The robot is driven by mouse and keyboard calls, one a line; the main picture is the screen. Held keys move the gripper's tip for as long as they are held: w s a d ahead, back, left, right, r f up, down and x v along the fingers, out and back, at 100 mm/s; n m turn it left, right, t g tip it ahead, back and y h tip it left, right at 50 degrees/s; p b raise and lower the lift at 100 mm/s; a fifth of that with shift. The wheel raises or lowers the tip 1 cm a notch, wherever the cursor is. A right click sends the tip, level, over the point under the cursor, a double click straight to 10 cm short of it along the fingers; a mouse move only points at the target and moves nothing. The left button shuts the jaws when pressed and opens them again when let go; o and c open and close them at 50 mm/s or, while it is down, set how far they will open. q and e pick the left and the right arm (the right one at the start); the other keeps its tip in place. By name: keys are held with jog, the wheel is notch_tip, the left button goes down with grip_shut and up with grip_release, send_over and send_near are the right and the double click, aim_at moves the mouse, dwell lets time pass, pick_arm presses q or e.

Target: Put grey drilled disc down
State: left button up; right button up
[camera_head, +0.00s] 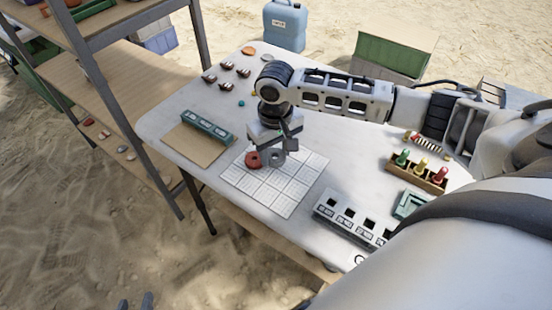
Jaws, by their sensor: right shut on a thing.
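The grey drilled disc (277,157) is held upright at the fingertips of my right gripper (275,148), with its hole showing. It is over the upper part of the white gridded sheet (285,205). I cannot tell whether the disc touches the sheet. A red drilled disc (252,159) is close to its left, at the sheet's upper edge. My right gripper is shut on the grey disc and comes down from above. My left gripper (135,303) shows only as two dark fingertips at the bottom edge, spread apart, away from the table.
On the white table (170,115) are a brown board with a green case (206,127), several dark pieces (227,87), a rack with coloured pegs (418,172) and a white slotted box (350,218). Wooden shelves (120,75) stand left. My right arm crosses the table's back.

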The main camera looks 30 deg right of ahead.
aim_at(276, 160)
jog(key=shift+w+d+f, duration=0.1)
jog(key=shift+d+f, duration=0.05)
jog(key=shift+f, duration=1.65)
jog(key=o, duration=1)
jog(key=shift+f, duration=0.1)
